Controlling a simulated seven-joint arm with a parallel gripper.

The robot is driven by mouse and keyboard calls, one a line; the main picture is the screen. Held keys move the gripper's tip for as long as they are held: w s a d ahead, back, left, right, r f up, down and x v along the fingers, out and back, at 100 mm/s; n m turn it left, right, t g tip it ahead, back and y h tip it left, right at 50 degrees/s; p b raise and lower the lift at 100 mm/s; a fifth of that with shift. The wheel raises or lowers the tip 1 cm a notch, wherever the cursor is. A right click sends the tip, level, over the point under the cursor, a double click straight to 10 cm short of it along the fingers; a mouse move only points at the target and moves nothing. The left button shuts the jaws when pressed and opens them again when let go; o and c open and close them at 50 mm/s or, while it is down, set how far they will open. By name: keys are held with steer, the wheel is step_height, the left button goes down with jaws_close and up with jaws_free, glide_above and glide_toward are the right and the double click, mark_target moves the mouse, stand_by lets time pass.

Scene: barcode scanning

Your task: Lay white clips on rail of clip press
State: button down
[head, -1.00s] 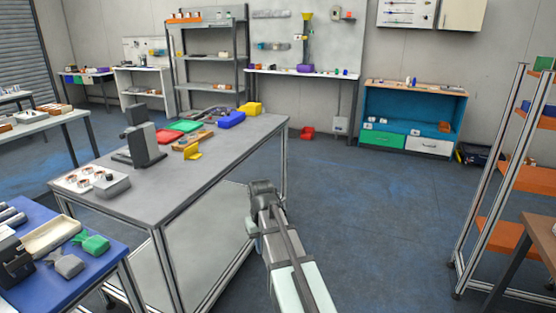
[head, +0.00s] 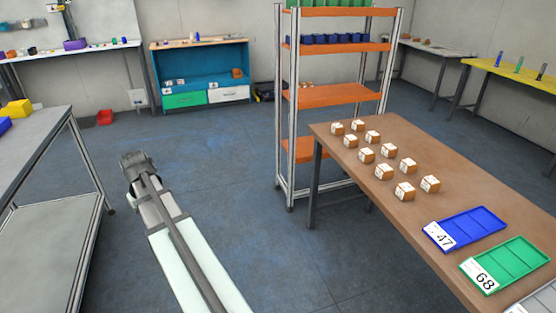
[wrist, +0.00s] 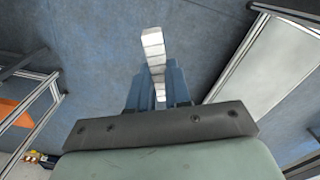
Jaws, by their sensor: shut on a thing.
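In the wrist view my gripper (wrist: 154,80) is shut on a white segmented strip (wrist: 152,45), which looks like a row of white clips. The strip sticks out beyond the fingertips, and part of it shows between the blue-grey fingers. In the head view my gripper (head: 133,160) is over open floor, between the grey table and the brown table; the strip cannot be made out there. No clip press is in view now.
The grey table (head: 35,150) is at the left. The brown table (head: 455,195) at the right holds several small boxes (head: 366,155), a blue tray (head: 468,228) and a green tray (head: 508,262). An orange-shelved rack (head: 335,95) stands behind it. The floor between is clear.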

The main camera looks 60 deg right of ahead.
steer(key=s+d+m, duration=0.2)
steer(key=s+d, duration=0.4)
steer(key=d, duration=0.4)
steer(key=s+d+m, duration=0.2)
steer(key=s+d, duration=0.5)
steer(key=d, duration=0.3)
step_height(320, 180, up, 4)
steer(key=r+m, duration=0.1)
steer(key=m, duration=1.8)
glide_above(455, 204)
step_height(455, 204, down, 10)
steer(key=shift+d+f, duration=0.1)
steer(key=shift+d, duration=0.05)
steer(key=shift+f, duration=0.15)
steer(key=c, duration=1.1)
jaws_free()
